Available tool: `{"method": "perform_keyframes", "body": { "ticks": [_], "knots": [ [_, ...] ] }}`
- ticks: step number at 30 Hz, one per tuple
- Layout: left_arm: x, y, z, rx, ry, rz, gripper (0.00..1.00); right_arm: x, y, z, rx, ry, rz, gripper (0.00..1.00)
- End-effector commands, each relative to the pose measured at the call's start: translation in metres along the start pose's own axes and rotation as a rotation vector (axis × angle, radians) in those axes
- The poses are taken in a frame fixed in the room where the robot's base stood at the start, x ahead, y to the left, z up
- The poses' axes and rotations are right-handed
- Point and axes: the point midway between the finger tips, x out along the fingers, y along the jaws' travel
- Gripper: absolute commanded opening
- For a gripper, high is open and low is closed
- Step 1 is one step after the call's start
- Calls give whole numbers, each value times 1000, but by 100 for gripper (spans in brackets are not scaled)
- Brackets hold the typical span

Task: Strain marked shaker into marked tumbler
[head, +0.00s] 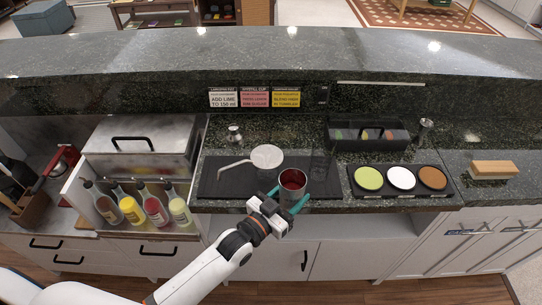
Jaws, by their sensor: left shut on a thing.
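A metal shaker (292,181) with red inside stands at the front edge of the black bar mat (215,180). My left gripper (287,203) reaches in from the front and is shut around the shaker, with teal fingers on both sides. The shaker looks upright; whether its base touches the mat is hard to tell. A strainer-like round pale piece (267,156) with a thin handle to the left is just behind and left of it. A faint clear glass (321,166), possibly the tumbler, is behind right of the shaker. No mark is readable. My right gripper is out of view.
A tray with green, white and brown dishes (401,178) lies right. A garnish caddy (368,136) and jigger (425,130) stand behind it. Several bottles (132,210) fill a well at left. A small metal piece (235,134) stands behind the mat, below recipe cards (255,97).

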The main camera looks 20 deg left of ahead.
Motion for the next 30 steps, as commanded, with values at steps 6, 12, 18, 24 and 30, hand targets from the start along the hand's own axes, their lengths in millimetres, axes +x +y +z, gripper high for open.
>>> {"method": "perform_keyframes", "body": {
  "ticks": [6, 12, 18, 24, 30],
  "knots": [
    [9, 7, -6, -1, -4, -19, 20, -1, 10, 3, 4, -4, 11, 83],
    [9, 7, -7, -2, -4, -19, 20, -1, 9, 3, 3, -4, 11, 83],
    [8, 8, -5, -22, 3, -18, 20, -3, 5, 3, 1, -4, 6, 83],
    [9, 10, -3, -90, 24, -18, 20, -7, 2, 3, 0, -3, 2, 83],
    [10, 15, -1, -204, 56, -18, 20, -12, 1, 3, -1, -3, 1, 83]
  ]
}}
